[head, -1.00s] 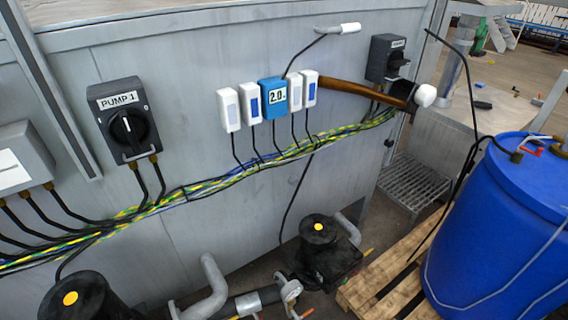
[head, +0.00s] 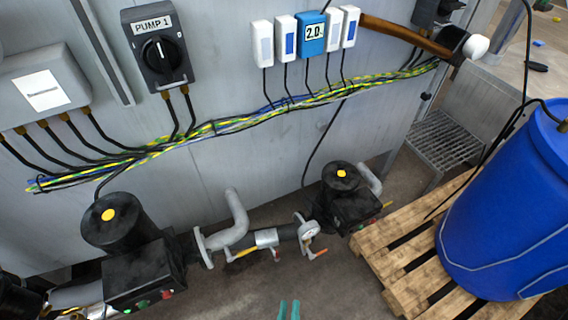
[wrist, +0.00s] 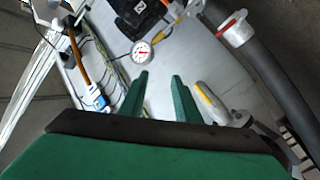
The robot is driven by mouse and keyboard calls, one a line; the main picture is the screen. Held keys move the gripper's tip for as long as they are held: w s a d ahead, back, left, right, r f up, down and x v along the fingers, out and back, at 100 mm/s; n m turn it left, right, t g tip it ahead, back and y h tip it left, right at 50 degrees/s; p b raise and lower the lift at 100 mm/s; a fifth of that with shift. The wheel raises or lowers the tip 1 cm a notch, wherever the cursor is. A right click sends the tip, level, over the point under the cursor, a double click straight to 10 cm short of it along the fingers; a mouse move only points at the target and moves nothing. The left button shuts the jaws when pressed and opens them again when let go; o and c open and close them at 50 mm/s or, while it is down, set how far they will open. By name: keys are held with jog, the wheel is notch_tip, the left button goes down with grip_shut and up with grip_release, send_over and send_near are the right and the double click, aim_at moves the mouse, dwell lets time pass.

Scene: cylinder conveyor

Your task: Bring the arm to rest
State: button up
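My gripper (wrist: 162,80) shows its two green fingers apart in the wrist view, with nothing between them. In the head view only the fingertips (head: 289,309) show, at the bottom edge, above the floor in front of the pipework. The rest of my arm is out of the head view.
A blue barrel (head: 505,220) stands on a wooden pallet (head: 405,275) at right. Pumps (head: 118,222) and grey pipes (head: 238,215) run along the grey wall. A hammer (head: 405,33) hangs above the cables (head: 215,128). The wrist view shows a round gauge (wrist: 142,50) and a thick dark pipe (wrist: 262,65).

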jog(key=s+r+m+g+y, duration=0.1)
jog(key=s+r+m, duration=0.2)
jog(key=r, duration=0.8)
jog(key=s+a+r+m+g+y, duration=0.1)
jog(key=s+r+m, duration=0.2)
jog(key=s+r, duration=0.4)
notch_tip(320, 180, up, 4)
jog(key=shift+a+r, duration=0.2)
jog(key=shift+a, duration=0.1)
